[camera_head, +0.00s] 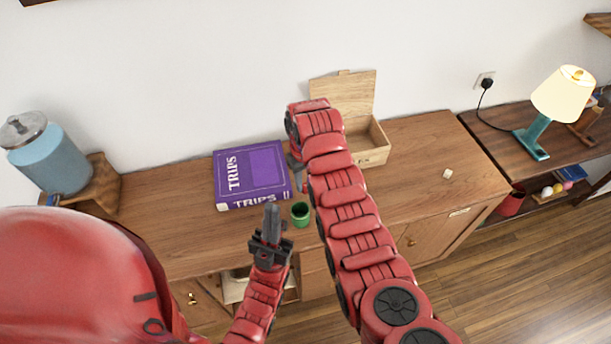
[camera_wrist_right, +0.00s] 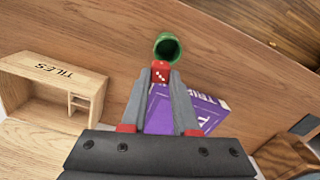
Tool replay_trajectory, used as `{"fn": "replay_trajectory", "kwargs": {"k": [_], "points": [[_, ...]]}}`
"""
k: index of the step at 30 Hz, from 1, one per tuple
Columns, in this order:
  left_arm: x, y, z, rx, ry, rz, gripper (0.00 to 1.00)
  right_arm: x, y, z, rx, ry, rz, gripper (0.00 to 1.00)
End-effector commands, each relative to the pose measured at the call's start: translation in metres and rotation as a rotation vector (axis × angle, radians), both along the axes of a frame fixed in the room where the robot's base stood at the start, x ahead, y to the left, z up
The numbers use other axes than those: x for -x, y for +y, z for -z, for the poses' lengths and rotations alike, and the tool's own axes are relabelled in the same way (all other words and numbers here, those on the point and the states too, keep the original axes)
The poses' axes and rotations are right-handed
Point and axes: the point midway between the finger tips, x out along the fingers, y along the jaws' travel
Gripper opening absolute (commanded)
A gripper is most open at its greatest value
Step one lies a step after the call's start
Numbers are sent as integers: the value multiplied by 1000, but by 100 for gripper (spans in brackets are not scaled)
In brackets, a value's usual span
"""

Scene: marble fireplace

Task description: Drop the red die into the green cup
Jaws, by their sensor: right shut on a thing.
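The red die (camera_wrist_right: 160,72) is held between the fingertips of my right gripper (camera_wrist_right: 161,78) in the right wrist view. The green cup (camera_wrist_right: 167,46) is just beyond the die there, its open mouth showing. In the head view the green cup (camera_head: 300,214) stands on the wooden cabinet top in front of the purple book. My right gripper (camera_head: 296,172) is mostly hidden behind its own arm there, above and behind the cup, and the die cannot be made out. My left gripper (camera_head: 271,220) looks shut and empty, just left of the cup.
The purple book (camera_head: 250,174) lies left of the cup. An open wooden box (camera_head: 372,158) stands at the back. A small pale cube (camera_head: 447,174) lies to the right. A blue jar (camera_head: 50,160) is at far left, a lamp (camera_head: 564,96) at far right. The cabinet top (camera_head: 425,150) is mostly clear at right.

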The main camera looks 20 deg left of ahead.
Motion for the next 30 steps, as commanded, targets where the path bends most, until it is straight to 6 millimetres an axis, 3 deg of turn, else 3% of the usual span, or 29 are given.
{"fn": "replay_trajectory", "kwargs": {"k": [9,19,20,24,25,30], "points": [[0,0,11,0,0,0,0,0,0,39,1,-1,1,0],[0,0,11,0,0,0,0,-1,0,44,-1,-2,2,0],[0,0,11,0,0,0,0,-1,0,44,-1,-2,2,32],[0,0,11,0,0,0,0,-1,0,44,-1,-2,1,57],[0,0,12,0,0,0,0,-1,0,44,-1,-2,1,62],[0,0,12,0,0,0,0,-1,0,44,-1,-2,1,63]]}}
